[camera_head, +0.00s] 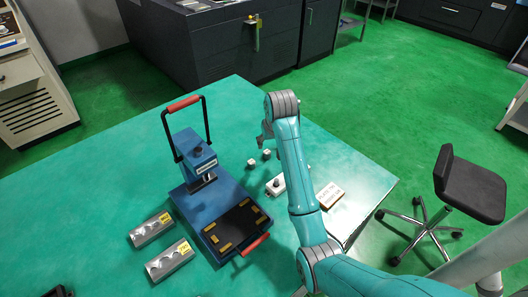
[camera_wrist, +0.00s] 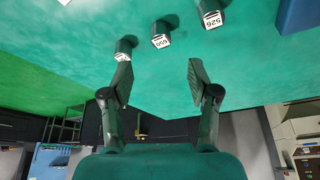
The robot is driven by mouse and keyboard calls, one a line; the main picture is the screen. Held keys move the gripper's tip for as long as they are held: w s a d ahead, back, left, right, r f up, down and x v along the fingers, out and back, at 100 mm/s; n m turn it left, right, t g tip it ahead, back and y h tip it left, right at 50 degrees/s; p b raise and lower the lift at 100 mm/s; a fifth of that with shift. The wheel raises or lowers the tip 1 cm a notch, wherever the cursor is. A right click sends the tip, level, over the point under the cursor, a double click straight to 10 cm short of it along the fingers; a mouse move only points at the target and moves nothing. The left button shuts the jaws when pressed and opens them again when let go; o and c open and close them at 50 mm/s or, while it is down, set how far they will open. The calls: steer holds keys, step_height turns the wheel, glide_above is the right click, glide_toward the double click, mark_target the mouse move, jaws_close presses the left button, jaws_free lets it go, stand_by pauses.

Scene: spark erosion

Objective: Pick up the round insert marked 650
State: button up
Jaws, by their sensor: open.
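The round insert marked 650 (camera_wrist: 161,41) is a small dark cylinder with a white labelled face, in the middle of a row of three in the wrist view. The insert marked 526 (camera_wrist: 212,20) is to its right. Another insert (camera_wrist: 122,55) is to its left, its label unreadable. My gripper (camera_wrist: 160,67) is open and empty, its fingers apart, with the 650 insert beyond the gap. In the head view, two small inserts (camera_head: 252,163) (camera_head: 267,154) show on the table near my gripper (camera_head: 264,138); their markings are too small to read.
A blue press (camera_head: 195,160) with a red-handled lever stands left on the green table (camera_head: 110,165). Two grey blocks (camera_head: 150,229) (camera_head: 169,260) with yellow tags lie at the front left. A white box with a black knob (camera_head: 275,187) and a labelled sign (camera_head: 329,195) flank my arm.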

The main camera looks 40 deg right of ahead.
mark_target(267, 152)
steer(key=shift+x, duration=4.3)
steer(key=shift+w, duration=0.1)
jaws_close()
